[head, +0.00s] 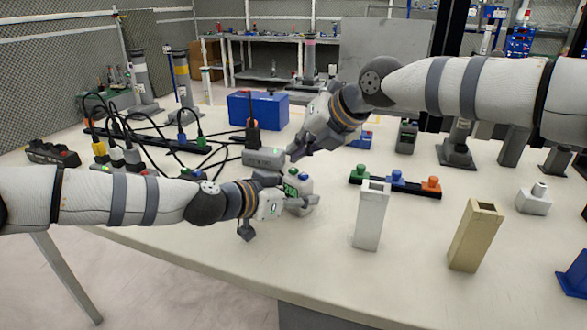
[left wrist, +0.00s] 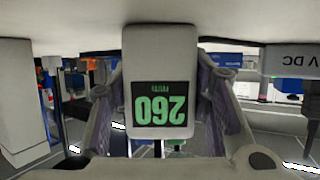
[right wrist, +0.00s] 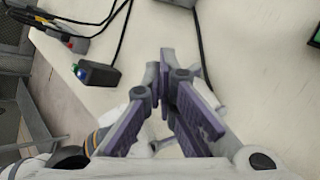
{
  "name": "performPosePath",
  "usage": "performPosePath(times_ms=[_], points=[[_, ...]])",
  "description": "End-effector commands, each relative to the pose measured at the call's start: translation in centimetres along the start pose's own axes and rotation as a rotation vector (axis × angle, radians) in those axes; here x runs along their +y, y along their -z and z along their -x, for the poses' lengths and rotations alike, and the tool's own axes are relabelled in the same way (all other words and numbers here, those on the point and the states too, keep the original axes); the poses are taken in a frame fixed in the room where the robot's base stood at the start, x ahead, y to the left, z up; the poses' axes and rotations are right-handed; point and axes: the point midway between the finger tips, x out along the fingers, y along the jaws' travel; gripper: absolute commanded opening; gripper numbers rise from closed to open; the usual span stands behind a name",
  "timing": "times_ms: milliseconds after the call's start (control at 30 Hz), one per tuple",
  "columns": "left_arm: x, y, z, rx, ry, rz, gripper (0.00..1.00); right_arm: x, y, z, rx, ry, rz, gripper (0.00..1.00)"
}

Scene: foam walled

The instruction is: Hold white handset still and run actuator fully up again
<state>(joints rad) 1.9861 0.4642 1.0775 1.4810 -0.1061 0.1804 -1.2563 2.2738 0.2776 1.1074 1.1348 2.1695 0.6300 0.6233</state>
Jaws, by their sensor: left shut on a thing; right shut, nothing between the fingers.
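The white handset (head: 307,184) stands near the middle of the table, with a green-on-dark display and coloured buttons on top. My left gripper (head: 292,203) is shut around its sides. In the left wrist view the handset (left wrist: 160,58) sits between the fingers and its display reads 260, seen upside down. My right gripper (head: 296,155) is shut and empty, above the table just behind the handset. Its purple-padded fingers meet in the right wrist view (right wrist: 168,75). I cannot tell which thing is the actuator.
A grey box (head: 263,157) stands just behind the handset, with a blue box (head: 258,110) farther back. Black cables cross the table at left. A white post (head: 370,218), a tan post (head: 475,236) and a strip with coloured knobs (head: 394,185) stand right of the handset.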

Motion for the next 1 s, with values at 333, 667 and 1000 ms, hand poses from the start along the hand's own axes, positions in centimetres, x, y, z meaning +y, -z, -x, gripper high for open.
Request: performPosePath(times_ms=[333,667,1000], points=[[0.00,-0.05,-0.01,-0.001,0.000,0.001,0.13,-0.39,0.41,-0.55,0.001,-0.001,-0.002,0.00],[0.00,-0.05,-0.01,-0.001,0.000,0.001,0.13,-0.45,0.45,-0.62,0.000,0.000,0.000,0.00],[0.00,-0.05,-0.01,-0.001,0.000,0.001,0.13,-0.63,0.63,-0.86,0.001,0.000,0.000,0.00]])
